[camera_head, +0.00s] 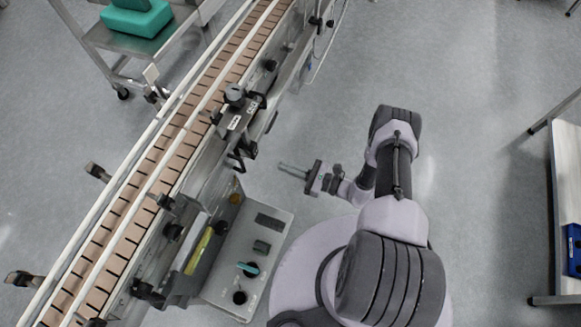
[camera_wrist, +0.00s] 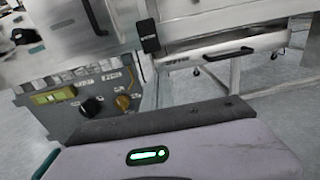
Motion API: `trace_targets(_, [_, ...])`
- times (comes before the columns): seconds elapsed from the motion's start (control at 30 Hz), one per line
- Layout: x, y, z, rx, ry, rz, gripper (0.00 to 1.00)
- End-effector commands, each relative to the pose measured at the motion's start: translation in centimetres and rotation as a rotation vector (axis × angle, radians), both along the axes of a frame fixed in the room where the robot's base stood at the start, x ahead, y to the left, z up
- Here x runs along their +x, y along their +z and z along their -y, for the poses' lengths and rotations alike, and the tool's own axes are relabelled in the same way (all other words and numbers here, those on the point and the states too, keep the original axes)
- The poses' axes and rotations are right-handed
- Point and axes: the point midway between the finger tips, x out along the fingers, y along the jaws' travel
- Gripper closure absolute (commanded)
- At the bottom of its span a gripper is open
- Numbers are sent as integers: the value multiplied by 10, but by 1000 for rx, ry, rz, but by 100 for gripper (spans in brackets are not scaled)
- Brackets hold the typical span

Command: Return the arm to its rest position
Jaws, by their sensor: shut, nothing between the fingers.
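My gripper (camera_head: 293,171) shows in the head view at the end of my folded arm, its thin fingers together and pointing left toward the conveyor. It is shut and empty, and it hangs apart from the machine over the grey floor. My arm (camera_head: 391,190) bends above my own round base. In the wrist view the lilac gripper body with a green light fills the bottom; the fingertips are not visible there.
A conveyor (camera_head: 171,162) runs diagonally on the left. A control panel (camera_head: 247,262) with knobs juts out close to my gripper; it also shows in the wrist view (camera_wrist: 85,100). A cart (camera_head: 135,45) stands top left, a shelf (camera_head: 567,180) at right. Floor between is clear.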

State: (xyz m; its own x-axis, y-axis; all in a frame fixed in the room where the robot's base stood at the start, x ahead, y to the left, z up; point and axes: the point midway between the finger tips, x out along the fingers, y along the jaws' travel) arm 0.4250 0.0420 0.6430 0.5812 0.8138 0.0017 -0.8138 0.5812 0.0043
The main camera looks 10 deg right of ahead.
Motion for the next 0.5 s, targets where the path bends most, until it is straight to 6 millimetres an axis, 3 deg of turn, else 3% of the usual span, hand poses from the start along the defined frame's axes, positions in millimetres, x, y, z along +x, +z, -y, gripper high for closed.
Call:
trace_targets(0.27, [-3, 6, 8, -9, 20, 7, 100])
trace_targets(0.37, [14, 48, 7, -68, 134, 57, 100])
trace_targets(0.5, [26, 156, -9, -262, 432, 168, 100])
